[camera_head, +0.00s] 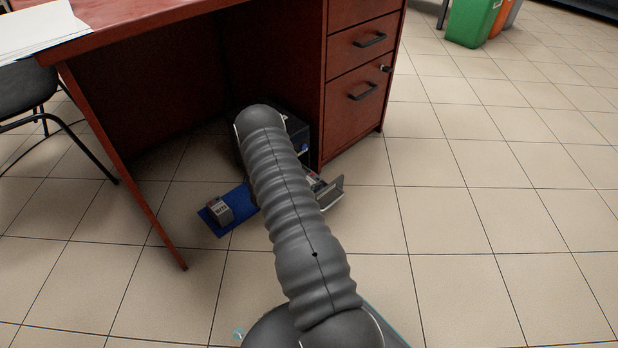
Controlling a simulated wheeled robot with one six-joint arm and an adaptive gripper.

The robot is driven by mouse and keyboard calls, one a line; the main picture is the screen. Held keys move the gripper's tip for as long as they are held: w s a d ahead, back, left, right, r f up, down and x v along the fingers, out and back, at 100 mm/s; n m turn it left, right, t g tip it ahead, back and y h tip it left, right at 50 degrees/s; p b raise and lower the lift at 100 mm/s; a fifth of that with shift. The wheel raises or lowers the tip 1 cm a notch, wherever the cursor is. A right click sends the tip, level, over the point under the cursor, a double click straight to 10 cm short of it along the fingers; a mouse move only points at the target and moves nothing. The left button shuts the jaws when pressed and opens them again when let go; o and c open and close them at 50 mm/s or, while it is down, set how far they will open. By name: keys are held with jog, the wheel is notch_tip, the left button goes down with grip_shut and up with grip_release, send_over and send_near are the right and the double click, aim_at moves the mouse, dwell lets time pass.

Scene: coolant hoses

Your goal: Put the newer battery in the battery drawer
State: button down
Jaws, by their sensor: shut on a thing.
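A blue mat (237,222) lies on the floor under the desk, left of my arm. A small grey battery (221,211) with a pale label and a bit of red stands on it; the label is too small to read surely. A dark box (297,127) stands behind my arm against the desk's drawer block. Low in front of it, an open drawer with a light grey front plate (332,192) sticks out at the right of my arm. A small red and pale thing (314,182) shows there, partly hidden. My arm covers my gripper and whatever it holds.
The red-brown desk (120,32) stands over this spot, with its slanted leg at the left and drawer block (350,125) at the right. A dark chair (28,90) is at far left. Bins (472,22) stand far off. The tiled floor at right is clear.

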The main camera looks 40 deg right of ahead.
jog(key=shift+f, duration=0.1)
dwell(0.3)
jog(key=shift+c, duration=1.4)
grip_release()
jog(key=shift+f, duration=0.1)
